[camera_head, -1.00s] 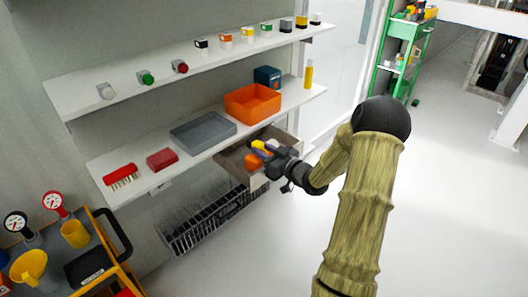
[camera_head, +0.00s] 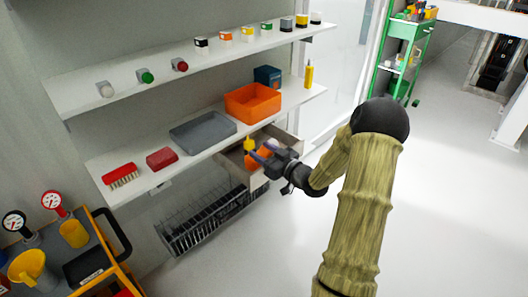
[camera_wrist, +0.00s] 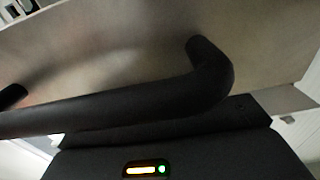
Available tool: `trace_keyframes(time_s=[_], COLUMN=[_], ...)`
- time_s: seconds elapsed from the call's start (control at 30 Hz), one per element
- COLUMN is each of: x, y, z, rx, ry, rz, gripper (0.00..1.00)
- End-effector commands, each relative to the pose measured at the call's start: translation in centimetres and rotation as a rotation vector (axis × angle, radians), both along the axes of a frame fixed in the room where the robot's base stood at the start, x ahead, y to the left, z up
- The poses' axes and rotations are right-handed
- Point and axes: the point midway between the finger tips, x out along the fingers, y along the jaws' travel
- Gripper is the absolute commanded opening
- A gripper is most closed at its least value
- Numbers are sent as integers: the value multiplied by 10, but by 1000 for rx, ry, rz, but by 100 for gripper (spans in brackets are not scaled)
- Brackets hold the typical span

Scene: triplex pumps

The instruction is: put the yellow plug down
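The yellow plug (camera_head: 249,145) is at the open drawer (camera_head: 287,139) under the lower shelf, just left of my fingertips. It looks apart from them, standing roughly upright. My gripper (camera_head: 263,153) is over the drawer, its two dark fingers spread with a gap between them. Orange items (camera_head: 250,161) lie in the drawer, partly hidden by the fingers. Whether the plug rests on the drawer floor is too small to tell. The wrist view shows a dark curved bar (camera_wrist: 120,112) in front of a pale panel, but neither the plug nor my fingertips.
An orange bin (camera_head: 252,103) and a grey tray (camera_head: 203,133) stand on the lower shelf above the drawer. A red brush (camera_head: 120,175) and a red block (camera_head: 161,159) lie further left. A wire rack (camera_head: 205,218) hangs below.

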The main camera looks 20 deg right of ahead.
Motion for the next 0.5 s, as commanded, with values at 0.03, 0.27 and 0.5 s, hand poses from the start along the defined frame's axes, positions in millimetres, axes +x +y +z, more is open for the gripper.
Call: trace_keyframes(time_s=[0.03,0.27,0.5], x=[0,0,-20], y=[0,0,-9], z=[0,5,13], rx=[0,0,0], ry=[0,0,3], rz=[0,-1,-4], gripper=[50,50,50])
